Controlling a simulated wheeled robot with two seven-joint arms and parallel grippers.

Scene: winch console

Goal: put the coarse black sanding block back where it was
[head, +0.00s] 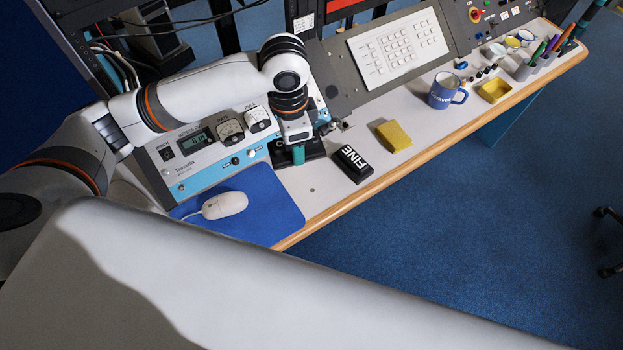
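My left gripper (298,154) points down over the console's front shelf, behind the blue mat. A dark shape (314,150) lies right under and around its fingers, with what looks like part of a white letter at its left side; I cannot tell if it is the coarse block. A teal piece shows between or on the fingertips. The gripper hides most of this spot, so its opening cannot be judged. A black block marked FINE (352,163) lies on the shelf just to the right, apart from the gripper. My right gripper is not in view.
A yellow sponge (393,136) lies right of the FINE block. A white mouse (225,205) rests on a blue mat (270,208) at the left. A blue mug (443,91), a yellow dish (495,90) and pens (551,46) stand farther right. The wooden shelf edge (400,161) runs along the front.

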